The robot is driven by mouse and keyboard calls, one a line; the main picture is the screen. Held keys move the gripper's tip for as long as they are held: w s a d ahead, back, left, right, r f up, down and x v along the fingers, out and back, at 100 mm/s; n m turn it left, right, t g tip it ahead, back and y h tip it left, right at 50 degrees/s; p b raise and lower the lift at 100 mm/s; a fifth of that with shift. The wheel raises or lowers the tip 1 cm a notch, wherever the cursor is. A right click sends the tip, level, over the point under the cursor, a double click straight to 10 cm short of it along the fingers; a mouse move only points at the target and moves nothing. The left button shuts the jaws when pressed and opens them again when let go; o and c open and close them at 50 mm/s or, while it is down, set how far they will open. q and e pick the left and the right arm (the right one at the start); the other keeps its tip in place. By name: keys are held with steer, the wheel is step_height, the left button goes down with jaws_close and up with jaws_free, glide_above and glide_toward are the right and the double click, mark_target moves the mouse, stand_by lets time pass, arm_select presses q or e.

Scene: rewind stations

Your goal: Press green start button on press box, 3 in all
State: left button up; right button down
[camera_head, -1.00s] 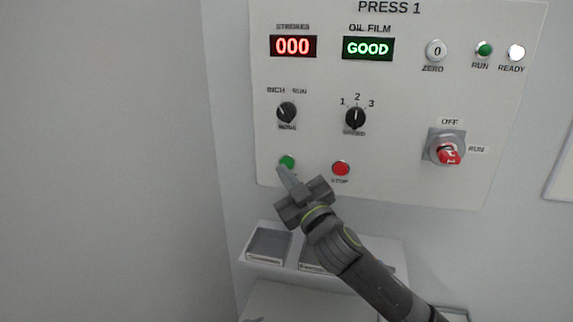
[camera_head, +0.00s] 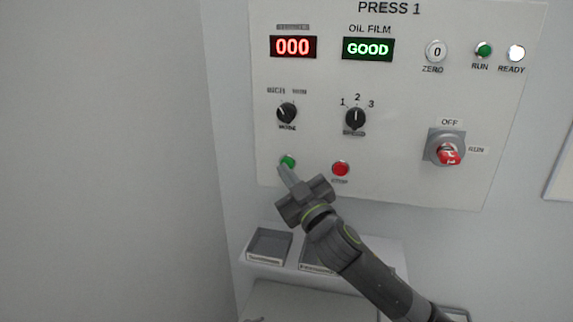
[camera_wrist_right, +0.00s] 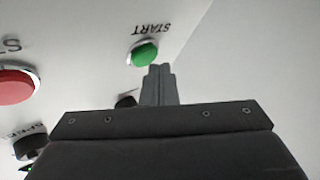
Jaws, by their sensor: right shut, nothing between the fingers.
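The green start button (camera_head: 288,161) is at the lower left of the white press box panel (camera_head: 400,190), headed PRESS 1. The strokes display (camera_head: 293,46) reads 000, and the oil film display (camera_head: 368,49) reads GOOD. My right gripper (camera_head: 284,170) is shut and empty, its fingertips right at the lower edge of the green button; I cannot tell whether they touch it. In the right wrist view the shut fingers (camera_wrist_right: 160,70) point at the green button (camera_wrist_right: 144,54), just below it. My left gripper is not in view.
The red stop button (camera_head: 341,168) sits just right of the gripper. Mode knob (camera_head: 286,113), speed knob (camera_head: 355,118) and a red rotary switch (camera_head: 447,150) are also on the panel. A shelf with trays (camera_head: 268,245) stands below.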

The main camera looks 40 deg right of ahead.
steer(key=shift+w+d, duration=0.35)
steer(key=shift+d, duration=0.05)
stand_by(0.8)
steer(key=shift+a, duration=0.1)
steer(key=shift+s+a, duration=0.55)
stand_by(0.3)
steer(key=s+a+p, duration=0.1)
steer(key=s+a, duration=0.2)
steer(key=shift+s+a+p, duration=0.1)
steer(key=shift+a+p, duration=0.3)
stand_by(2.5)
